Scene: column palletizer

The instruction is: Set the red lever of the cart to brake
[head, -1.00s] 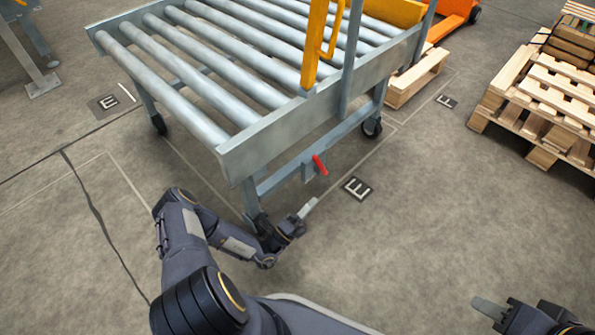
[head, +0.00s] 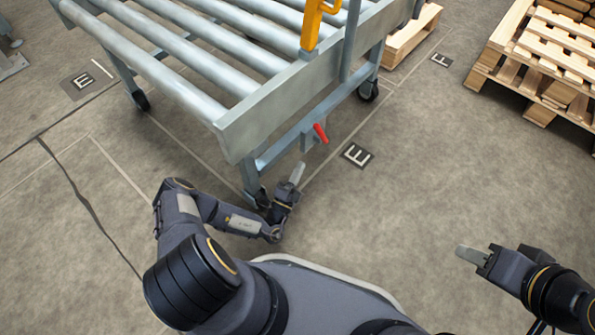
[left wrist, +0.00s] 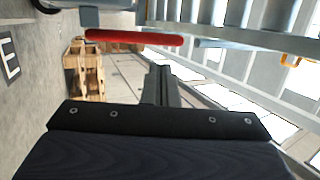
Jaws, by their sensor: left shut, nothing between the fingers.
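The red lever (head: 320,133) sits on a grey bracket on the near lower frame of the roller cart (head: 272,112). It is tilted, its upper end leaning to the left in the head view. In the left wrist view the red lever (left wrist: 135,38) lies across the top, beyond the fingers. My left gripper (head: 298,172) is shut and empty, below and left of the lever and apart from it; its fingers (left wrist: 161,85) also show in the left wrist view. My right gripper (head: 470,255) is at the lower right, away from the cart; its finger gap cannot be made out.
The cart stands on casters (head: 368,91) on the concrete floor. A floor marking (head: 356,155) lies right of the lever. Wooden pallets (head: 540,75) stand at the upper right. A yellow post (head: 311,25) rises from the cart's side. Floor between cart and right gripper is clear.

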